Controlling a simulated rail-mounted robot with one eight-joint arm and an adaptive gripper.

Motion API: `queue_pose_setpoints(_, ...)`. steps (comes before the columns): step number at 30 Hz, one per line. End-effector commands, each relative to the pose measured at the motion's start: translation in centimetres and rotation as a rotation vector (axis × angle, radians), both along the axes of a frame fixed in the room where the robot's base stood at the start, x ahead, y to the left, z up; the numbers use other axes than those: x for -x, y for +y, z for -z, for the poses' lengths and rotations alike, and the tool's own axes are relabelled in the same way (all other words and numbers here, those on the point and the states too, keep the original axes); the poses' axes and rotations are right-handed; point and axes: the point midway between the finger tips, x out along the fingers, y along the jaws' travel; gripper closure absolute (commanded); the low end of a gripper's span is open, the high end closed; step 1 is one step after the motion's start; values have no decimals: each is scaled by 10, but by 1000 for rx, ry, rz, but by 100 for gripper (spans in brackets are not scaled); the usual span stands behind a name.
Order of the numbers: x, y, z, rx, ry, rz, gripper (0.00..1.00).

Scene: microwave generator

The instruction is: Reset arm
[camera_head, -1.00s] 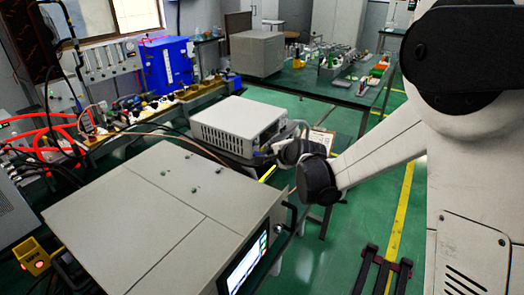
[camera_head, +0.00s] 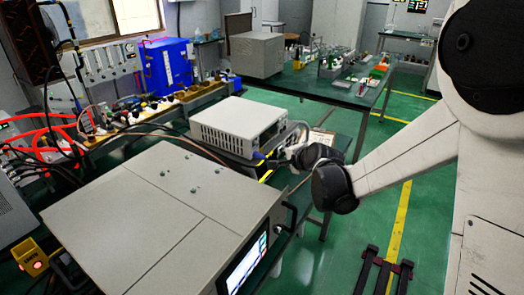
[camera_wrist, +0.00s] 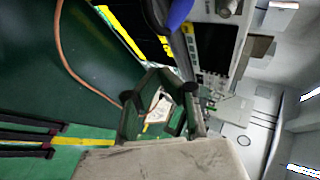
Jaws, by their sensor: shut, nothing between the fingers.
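My gripper (camera_wrist: 160,76) shows in the wrist view as dark linkage sides that meet at the tips. It is shut and empty. A small pale patch shows through the gap inside the linkage. In the head view my arm comes in from the right and bends at a black joint near the white instrument (camera_head: 238,123). The gripper is hard to make out there. In the wrist view a panel with a dark screen (camera_wrist: 213,45) and a blue cable (camera_wrist: 178,14) lie beyond the tips.
A large grey box with a lit screen (camera_head: 150,215) fills the lower left of the head view. Cables and red tubes (camera_head: 60,135) crowd the left bench. A green-topped table (camera_head: 325,88) stands behind. Green floor with a yellow line (camera_head: 398,225) is open near a black floor frame (camera_head: 384,272).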

Motion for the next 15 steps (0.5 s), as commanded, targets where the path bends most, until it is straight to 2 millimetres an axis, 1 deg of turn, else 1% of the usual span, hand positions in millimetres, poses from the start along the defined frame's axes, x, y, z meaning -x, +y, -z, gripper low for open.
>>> queue_pose_setpoints(5,1,-1,-2,5,-1,-2,100)
queue_pose_setpoints(8,8,-7,-10,34,-4,-11,100)
queue_pose_setpoints(11,22,-19,-25,91,-13,-32,100)
queue_pose_setpoints(15,50,-40,-50,197,-23,-75,100)
